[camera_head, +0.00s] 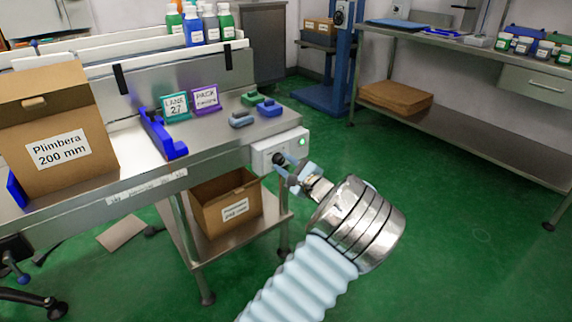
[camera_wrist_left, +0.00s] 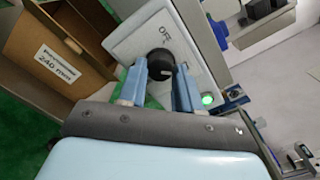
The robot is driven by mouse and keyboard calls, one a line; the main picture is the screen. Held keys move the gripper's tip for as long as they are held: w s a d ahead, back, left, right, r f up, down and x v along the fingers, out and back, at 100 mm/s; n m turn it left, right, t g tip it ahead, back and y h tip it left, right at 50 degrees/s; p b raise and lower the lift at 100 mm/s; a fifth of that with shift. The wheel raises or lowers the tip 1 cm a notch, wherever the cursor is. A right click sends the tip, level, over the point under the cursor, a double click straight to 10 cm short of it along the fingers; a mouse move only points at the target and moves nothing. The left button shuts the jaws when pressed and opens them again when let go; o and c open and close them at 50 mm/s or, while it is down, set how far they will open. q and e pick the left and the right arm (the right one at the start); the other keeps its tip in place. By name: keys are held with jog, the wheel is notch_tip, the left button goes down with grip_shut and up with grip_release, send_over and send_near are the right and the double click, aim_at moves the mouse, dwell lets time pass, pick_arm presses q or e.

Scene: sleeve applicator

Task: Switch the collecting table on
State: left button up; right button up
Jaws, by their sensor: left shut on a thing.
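The collecting table (camera_head: 135,183) is a steel table on the left in the head view. Its white switch box (camera_head: 271,152) sits at the table's right end, with a lit green lamp (camera_head: 302,142). In the left wrist view the box (camera_wrist_left: 137,43) carries a black rotary knob (camera_wrist_left: 160,62), the letters "OFF" and the glowing green lamp (camera_wrist_left: 207,99). My left gripper (camera_head: 283,166) is at the front of the box. In the left wrist view its two blue fingers (camera_wrist_left: 160,80) are shut on the knob, one on each side. My right gripper is not in view.
A "Plimbera 200 mm" carton (camera_head: 55,120) stands on the table, near a blue guide (camera_head: 163,135) and small signs (camera_head: 190,101). An open carton (camera_head: 226,203) sits on the lower shelf. A steel bench (camera_head: 465,115) stands at the right. The green floor between is clear.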

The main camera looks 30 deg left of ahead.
pick_arm(q)
jog(key=shift+f, duration=0.1)
jog(key=o, duration=1)
jog(key=shift+o, duration=0.2)
jog(key=v, duration=1.4)
jog(key=shift+a+f, duration=0.1)
